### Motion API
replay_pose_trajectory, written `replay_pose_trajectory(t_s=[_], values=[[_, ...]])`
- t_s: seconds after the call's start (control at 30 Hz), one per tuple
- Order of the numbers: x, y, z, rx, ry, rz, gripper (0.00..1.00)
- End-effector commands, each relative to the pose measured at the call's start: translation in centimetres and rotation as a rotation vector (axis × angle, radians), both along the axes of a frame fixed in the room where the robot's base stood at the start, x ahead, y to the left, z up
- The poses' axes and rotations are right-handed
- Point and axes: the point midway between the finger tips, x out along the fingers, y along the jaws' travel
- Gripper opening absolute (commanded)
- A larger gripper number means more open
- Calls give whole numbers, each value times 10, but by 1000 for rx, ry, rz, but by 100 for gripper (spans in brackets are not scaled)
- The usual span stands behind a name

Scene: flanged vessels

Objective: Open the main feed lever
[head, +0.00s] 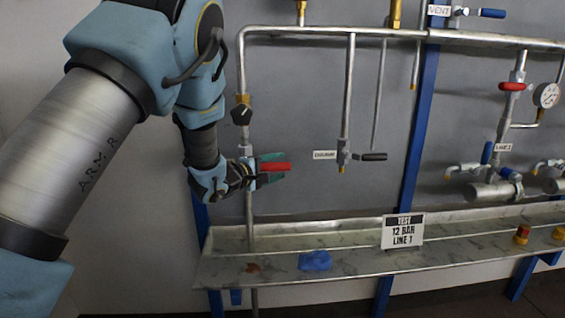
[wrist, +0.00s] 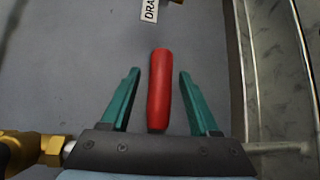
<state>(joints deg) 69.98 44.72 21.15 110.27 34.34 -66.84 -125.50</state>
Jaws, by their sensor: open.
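A red lever handle (head: 277,167) sits on the vertical pipe at the left of the panel and points to the right, across the pipe. No label for it can be read. My gripper (head: 280,169) is open at this lever, with its green fingers around the handle. In the wrist view the red handle (wrist: 159,90) lies between the two fingers, with a visible gap on each side. Its base is hidden behind the gripper body.
A black knob valve (head: 241,112) is just above on the same pipe. A black-handled drain lever (head: 372,157) is to the right. A metal tray (head: 340,265) with a blue cloth (head: 315,261) and a sign (head: 403,231) runs below.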

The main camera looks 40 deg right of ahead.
Motion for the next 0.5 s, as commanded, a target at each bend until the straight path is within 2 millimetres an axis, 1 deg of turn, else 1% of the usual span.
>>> replay_pose_trajectory(t_s=[0.03, 0.2, 0.33, 0.5], values=[[0, -8, 0, 2, -2, -3, 62], [2, -25, -3, 1, -1, 0, 62], [3, -29, -4, 1, 0, 1, 62], [3, -29, -4, 0, 0, 2, 62]])
